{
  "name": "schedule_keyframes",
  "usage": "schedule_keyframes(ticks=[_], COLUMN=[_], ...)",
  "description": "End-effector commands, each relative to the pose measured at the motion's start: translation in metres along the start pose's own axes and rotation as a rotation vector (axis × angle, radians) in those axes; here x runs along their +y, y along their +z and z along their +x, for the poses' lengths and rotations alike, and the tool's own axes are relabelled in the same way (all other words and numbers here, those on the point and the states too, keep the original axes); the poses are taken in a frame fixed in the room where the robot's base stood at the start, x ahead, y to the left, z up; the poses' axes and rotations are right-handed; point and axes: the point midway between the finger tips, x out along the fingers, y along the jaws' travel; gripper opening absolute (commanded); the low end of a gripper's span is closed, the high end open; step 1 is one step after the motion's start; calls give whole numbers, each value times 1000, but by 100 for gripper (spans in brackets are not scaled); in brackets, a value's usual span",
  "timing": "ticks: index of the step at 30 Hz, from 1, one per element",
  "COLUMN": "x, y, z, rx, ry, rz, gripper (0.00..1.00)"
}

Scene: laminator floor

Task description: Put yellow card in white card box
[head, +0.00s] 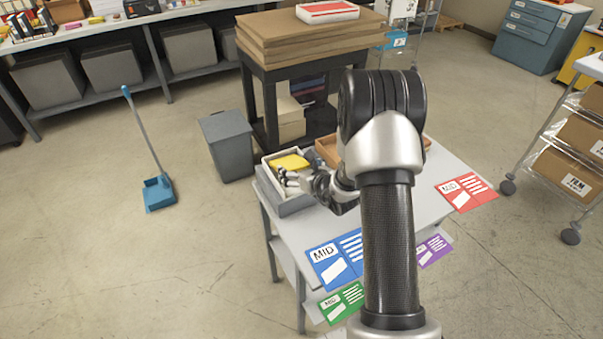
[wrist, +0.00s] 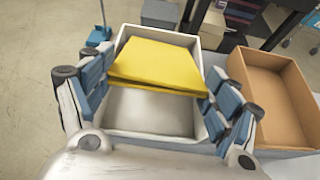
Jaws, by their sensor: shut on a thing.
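The yellow card (head: 290,163) is at the white card box in the head view. In the wrist view the yellow card (wrist: 155,62) spans between the two fingers of my gripper (wrist: 158,76), tilted over the far half of the white card box (wrist: 150,32). A second yellow edge or layer shows just under its near side; I cannot tell whether it is another card. My gripper is shut on the yellow card, one blue-padded finger at each side. The near part of the box floor is bare. In the head view my gripper (head: 299,182) partly hides the box.
A brown open box (wrist: 270,95) stands right of the white box. Red (head: 467,192), blue (head: 336,260), purple (head: 434,249) and green (head: 342,302) cards lie nearer on or below the table. A grey bin (head: 227,145) stands behind left.

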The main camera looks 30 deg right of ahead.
Motion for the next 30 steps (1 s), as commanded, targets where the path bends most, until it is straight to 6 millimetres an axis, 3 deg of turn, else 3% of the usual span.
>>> schedule_keyframes(ticks=[14,15,22,30], x=[0,0,0,0], y=[-1,-1,-1,-1], z=[7,7,7,7], rx=[-1,-1,-1,0], ry=[0,0,0,0], rz=[-1,-1,-1,-1], gripper=[58,84,99,100])
